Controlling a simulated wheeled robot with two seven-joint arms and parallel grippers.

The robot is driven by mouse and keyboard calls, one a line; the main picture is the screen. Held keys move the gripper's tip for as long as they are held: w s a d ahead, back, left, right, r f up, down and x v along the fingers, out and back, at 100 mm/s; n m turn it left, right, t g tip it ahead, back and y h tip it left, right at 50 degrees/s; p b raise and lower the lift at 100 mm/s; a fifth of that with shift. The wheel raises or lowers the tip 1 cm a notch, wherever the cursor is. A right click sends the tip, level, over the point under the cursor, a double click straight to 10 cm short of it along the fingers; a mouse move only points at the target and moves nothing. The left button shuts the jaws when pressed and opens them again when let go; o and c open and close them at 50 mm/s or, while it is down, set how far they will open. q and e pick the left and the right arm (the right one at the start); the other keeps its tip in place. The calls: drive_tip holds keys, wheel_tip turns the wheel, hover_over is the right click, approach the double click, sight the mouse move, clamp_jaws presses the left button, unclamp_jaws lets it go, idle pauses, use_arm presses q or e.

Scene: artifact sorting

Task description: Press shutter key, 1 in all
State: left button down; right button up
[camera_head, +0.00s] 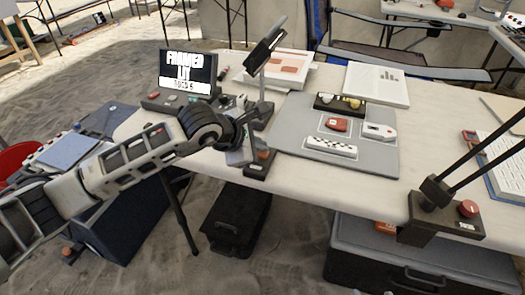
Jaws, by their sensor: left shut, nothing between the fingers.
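My left arm reaches in from the left to the table's front edge. My left gripper (243,140) is shut and empty, pointing down over a small dark box with an orange-red key (262,155) at its front edge. The wrist and fingers hide part of this box, and I cannot tell whether they touch it. No label reading shutter is legible. Behind stands a tilted dark device on a post (264,48). A dark screen (188,72) shows white text that seems to read "FRAMED". My right gripper is not in view.
A grey mat (375,160) holds a red item, a white item, a patterned strip and a black tray. A stand with a red button (468,208) is at the right. Black cases (236,220) stand below the table (300,178).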

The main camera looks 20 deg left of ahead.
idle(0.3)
use_arm(q)
drive_tip(key=shift+r+p, duration=0.45)
drive_tip(key=shift+r, duration=0.4)
drive_tip(key=shift+r+p, duration=1.4)
drive_tip(key=shift+r, duration=1.15)
